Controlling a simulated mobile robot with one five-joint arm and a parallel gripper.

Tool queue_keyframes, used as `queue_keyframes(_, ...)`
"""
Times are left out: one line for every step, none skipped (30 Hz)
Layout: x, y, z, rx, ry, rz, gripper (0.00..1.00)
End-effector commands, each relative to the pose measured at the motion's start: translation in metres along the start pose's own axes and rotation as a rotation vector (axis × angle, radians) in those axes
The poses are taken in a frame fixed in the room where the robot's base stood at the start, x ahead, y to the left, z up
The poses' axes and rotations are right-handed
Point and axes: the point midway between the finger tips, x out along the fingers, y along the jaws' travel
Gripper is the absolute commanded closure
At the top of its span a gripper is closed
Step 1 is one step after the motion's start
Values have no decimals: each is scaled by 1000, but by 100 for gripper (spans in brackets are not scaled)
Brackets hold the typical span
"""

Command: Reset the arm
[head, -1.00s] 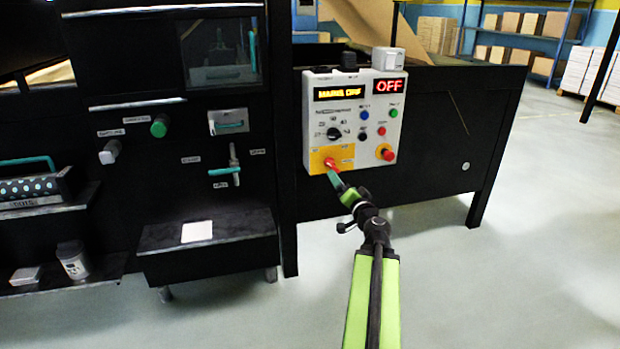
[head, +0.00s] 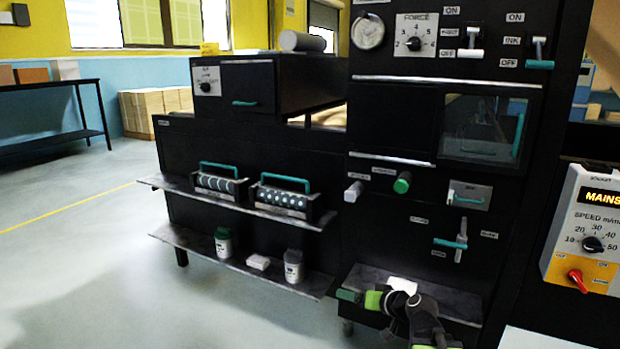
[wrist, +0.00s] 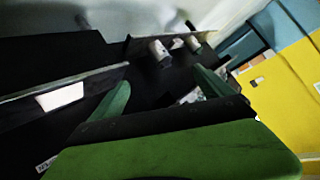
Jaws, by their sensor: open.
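My gripper (head: 358,297) is low in the head view, in front of the small dark ledge (head: 455,305) with a white pad (head: 402,285) on it. Its green fingers point left. In the wrist view my gripper (wrist: 160,92) shows two green fingers spread apart, with nothing held between them. The red switch (head: 577,281) on the control panel (head: 590,225) is at the far right, well apart from my gripper. I cannot tell how close the fingers are to the ledge.
The black machine fills the centre and right. A dark table (head: 60,85) stands at the far left. The floor (head: 90,260) at left is clear.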

Motion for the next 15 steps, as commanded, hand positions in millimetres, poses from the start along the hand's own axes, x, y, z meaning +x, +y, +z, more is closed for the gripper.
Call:
queue_keyframes(10, -25, 22, -40, -99, -13, 9)
queue_keyframes(14, -35, 38, -60, -165, -11, 9)
queue_keyframes(18, -46, 59, -87, -257, -2, 9)
queue_keyframes(18, -52, 76, -104, -327, 13, 9)
queue_keyframes(16, -54, 92, -119, -400, 34, 9)
queue_keyframes(11, -53, 112, -128, -488, 73, 9)
queue_keyframes(6, -49, 124, -131, -548, 108, 9)
queue_keyframes(-2, -42, 136, -128, -607, 149, 9)
queue_keyframes(-14, -30, 148, -118, -675, 209, 9)
queue_keyframes(-23, -20, 155, -105, -720, 254, 9)
queue_keyframes(-32, -12, 162, -91, -762, 300, 9)
queue_keyframes(-46, -1, 170, -67, -817, 364, 9)
queue_keyframes(-57, 6, 176, -45, -856, 413, 9)
queue_keyframes(-68, 12, 181, -17, -894, 464, 9)
queue_keyframes(-83, 14, 190, 48, -943, 528, 9)
